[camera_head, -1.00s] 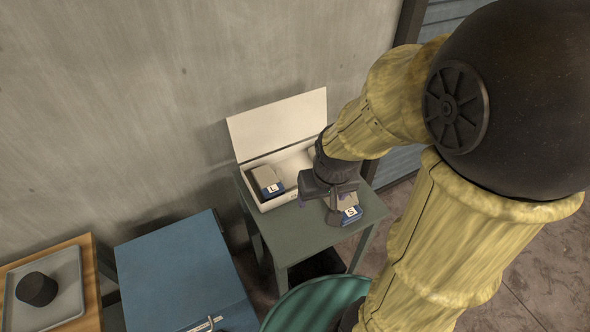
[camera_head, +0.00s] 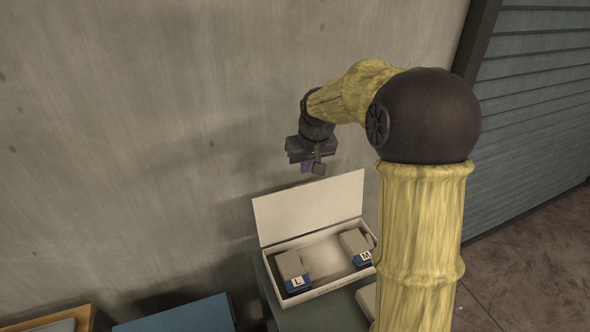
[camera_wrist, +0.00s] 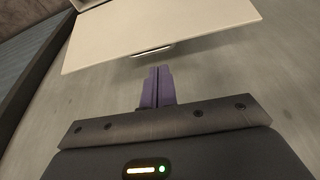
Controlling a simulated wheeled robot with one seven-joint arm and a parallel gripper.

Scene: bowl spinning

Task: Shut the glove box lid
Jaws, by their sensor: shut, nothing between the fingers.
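The glove box (camera_head: 345,272) is a long cream box on the green table. Its lid (camera_head: 310,208) stands open, tilted up along the wall side. Inside are a grey pack marked L (camera_head: 291,272) at the left and one marked M (camera_head: 355,247) at the right, with bare floor between. My gripper (camera_head: 313,172) is shut and empty, higher in the picture than the lid's top edge, near the wall. In the wrist view, my purple fingers (camera_wrist: 158,72) are together, pointing toward the lid (camera_wrist: 165,28), whose edge carries a small pale tab (camera_wrist: 153,50). I see no contact.
The green table (camera_head: 300,318) bears the box. Part of another grey pack (camera_head: 366,298) shows beside my arm, mostly hidden. A blue surface (camera_head: 180,315) lies at the lower left. The wall rises close behind the box; the air above it is open.

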